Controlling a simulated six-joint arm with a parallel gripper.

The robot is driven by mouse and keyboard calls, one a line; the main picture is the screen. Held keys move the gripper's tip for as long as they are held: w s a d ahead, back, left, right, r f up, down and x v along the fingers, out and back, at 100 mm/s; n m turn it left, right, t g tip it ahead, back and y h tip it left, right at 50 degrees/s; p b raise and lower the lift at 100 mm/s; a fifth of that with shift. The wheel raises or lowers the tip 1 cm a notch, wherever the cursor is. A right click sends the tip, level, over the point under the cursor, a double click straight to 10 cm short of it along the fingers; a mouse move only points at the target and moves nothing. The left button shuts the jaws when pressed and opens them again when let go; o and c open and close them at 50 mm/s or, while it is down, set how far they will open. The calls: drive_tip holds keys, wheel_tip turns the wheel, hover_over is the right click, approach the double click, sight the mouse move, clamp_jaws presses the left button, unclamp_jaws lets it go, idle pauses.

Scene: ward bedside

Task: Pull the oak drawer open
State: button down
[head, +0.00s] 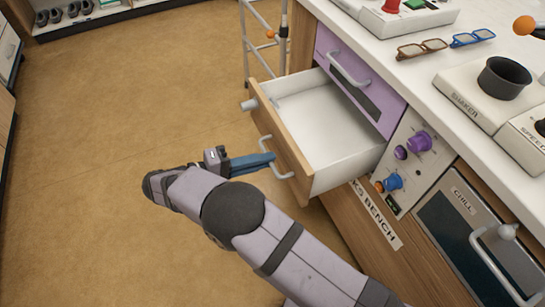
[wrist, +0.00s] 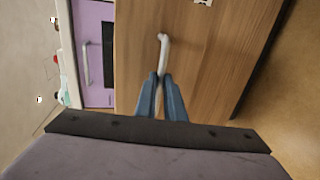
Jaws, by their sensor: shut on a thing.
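The oak drawer (head: 283,143) stands pulled well out of the bench in the head view, its white, empty inside showing. Its wood front also fills much of the wrist view (wrist: 205,60). My gripper (head: 270,162) is at the drawer's front, with its blue fingers shut on the pale bar handle (head: 279,172). In the wrist view the fingers (wrist: 164,80) close around one part of the handle (wrist: 162,48), and the rest of it stands out beyond them. The fingers hide the gripped part.
A purple drawer (head: 345,85) is shut above the oak one. A control panel (head: 403,165) with knobs and a chill door (head: 475,225) are to the right. Glasses (head: 422,48) and a shaker (head: 495,85) are on the white top. The floor (head: 130,110) at left is clear.

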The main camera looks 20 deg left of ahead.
drive_tip(key=c, duration=1.8)
unclamp_jaws()
drive_tip(key=shift+c, duration=0.2)
drive_tip(key=v, duration=0.7)
drive_tip(key=shift+s+a, duration=0.1)
drive_tip(key=shift+a, duration=0.05)
